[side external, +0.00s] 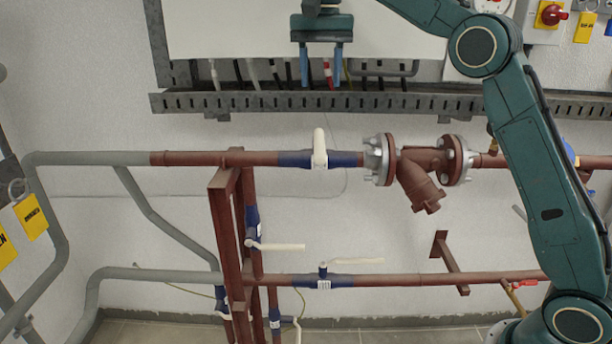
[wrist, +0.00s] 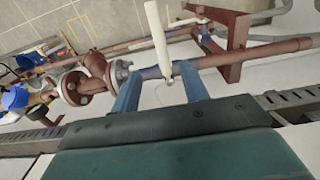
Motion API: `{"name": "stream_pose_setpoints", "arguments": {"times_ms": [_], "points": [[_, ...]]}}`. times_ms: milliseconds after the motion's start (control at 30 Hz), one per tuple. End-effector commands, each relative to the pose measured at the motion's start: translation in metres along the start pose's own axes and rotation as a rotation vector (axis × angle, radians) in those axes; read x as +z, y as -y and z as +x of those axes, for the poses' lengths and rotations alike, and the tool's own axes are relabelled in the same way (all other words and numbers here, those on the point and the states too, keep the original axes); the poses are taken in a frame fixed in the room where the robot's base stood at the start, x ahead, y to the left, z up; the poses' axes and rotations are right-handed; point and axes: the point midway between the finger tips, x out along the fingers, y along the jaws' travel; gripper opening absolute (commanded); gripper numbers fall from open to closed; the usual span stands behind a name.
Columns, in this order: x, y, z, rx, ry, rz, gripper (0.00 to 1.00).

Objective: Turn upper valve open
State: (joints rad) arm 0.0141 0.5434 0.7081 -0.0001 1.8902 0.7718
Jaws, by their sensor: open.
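The upper valve (side external: 294,159) is a blue body on the upper red-brown pipe, with a white lever handle (side external: 320,147). The lever sits crosswise to the pipe and points toward the side camera. My gripper (side external: 321,84) is above the valve, fingers pointing down, open and empty, with a clear gap to the lever. In the wrist view the white lever (wrist: 158,40) shows between the directions of the two blue fingers of my gripper (wrist: 160,88), beyond the tips. The valve body is partly hidden there by the lever.
A flanged strainer (side external: 418,170) sits right of the valve. A red-brown support frame (side external: 222,190) stands left below.

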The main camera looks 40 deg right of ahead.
Motion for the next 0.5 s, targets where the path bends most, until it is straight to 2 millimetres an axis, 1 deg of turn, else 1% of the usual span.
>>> {"name": "stream_pose_setpoints", "arguments": {"times_ms": [267, 500], "points": [[0.001, -0.001, 0.017, 0.001, 0.001, 0.0, 0.45], [0.001, -0.001, 0.036, 0.001, 0.001, 0.0, 0.45]]}}
